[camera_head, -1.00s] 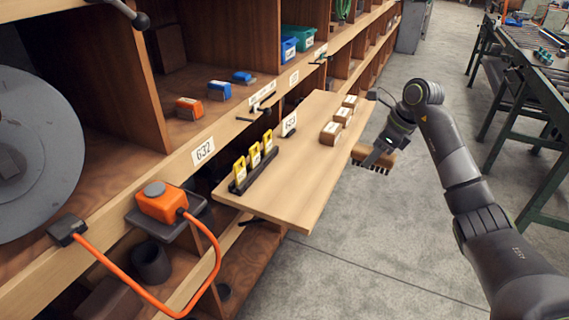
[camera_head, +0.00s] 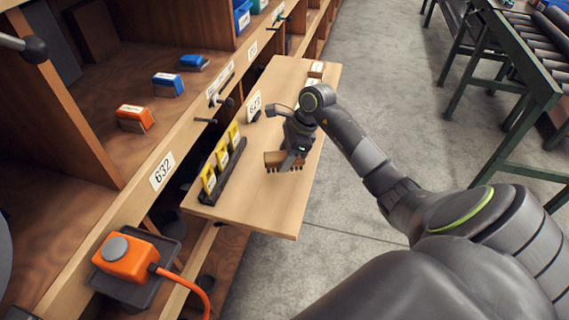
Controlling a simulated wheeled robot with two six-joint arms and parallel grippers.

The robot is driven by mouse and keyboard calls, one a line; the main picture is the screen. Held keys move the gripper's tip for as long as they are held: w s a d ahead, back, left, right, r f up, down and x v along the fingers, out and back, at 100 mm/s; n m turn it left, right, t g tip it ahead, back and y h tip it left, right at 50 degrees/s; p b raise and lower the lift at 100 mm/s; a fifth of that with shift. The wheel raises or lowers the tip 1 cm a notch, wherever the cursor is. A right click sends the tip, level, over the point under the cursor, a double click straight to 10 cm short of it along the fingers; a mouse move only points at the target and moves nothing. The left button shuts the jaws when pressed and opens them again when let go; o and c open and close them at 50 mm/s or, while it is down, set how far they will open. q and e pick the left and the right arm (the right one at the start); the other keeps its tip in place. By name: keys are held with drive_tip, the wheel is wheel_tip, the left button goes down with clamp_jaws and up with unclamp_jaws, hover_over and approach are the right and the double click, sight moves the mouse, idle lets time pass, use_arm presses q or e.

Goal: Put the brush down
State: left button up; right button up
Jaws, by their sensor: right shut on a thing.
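The brush (camera_head: 279,160) has a brown wooden back and dark bristles pointing down. My right gripper (camera_head: 292,158) is shut on it and holds it over the middle of the wooden board (camera_head: 265,205). The bristles are close to the board's surface; I cannot tell whether they touch it. My left gripper is not in view.
A black rack (camera_head: 222,172) with several yellow-tagged pieces stands on the board's left side. The board's near end is clear. An orange box (camera_head: 127,258) stands below left.

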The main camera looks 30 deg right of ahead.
wheel_tip(320, 180, down, 3)
drive_tip(key=shift+f+p, duration=0.15)
drive_tip(key=shift+p, duration=0.2)
drive_tip(key=shift+w+f, duration=0.1)
drive_tip(key=shift+f, duration=0.15)
drive_tip(key=shift+f+b, duration=0.2)
drive_tip(key=shift+b, duration=0.1)
drive_tip(key=o, duration=1.1)
drive_tip(key=shift+r, duration=0.1)
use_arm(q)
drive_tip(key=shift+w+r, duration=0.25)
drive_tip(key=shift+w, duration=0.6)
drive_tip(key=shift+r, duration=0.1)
use_arm(e)
drive_tip(key=shift+r, duration=0.1)
drive_tip(key=shift+d+r+p, duration=0.1)
drive_tip(key=shift+r+p, duration=0.05)
drive_tip(key=shift+p, duration=0.2)
drive_tip(key=b+v, duration=0.2)
drive_tip(key=v, duration=0.8)
drive_tip(key=shift+d+r+b, duration=0.1)
drive_tip(key=shift+r+b, duration=0.1)
drive_tip(key=shift+b, duration=0.2)
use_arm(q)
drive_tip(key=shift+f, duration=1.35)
use_arm(e)
drive_tip(key=shift+d+r, duration=0.2)
drive_tip(key=shift+r, duration=0.45)
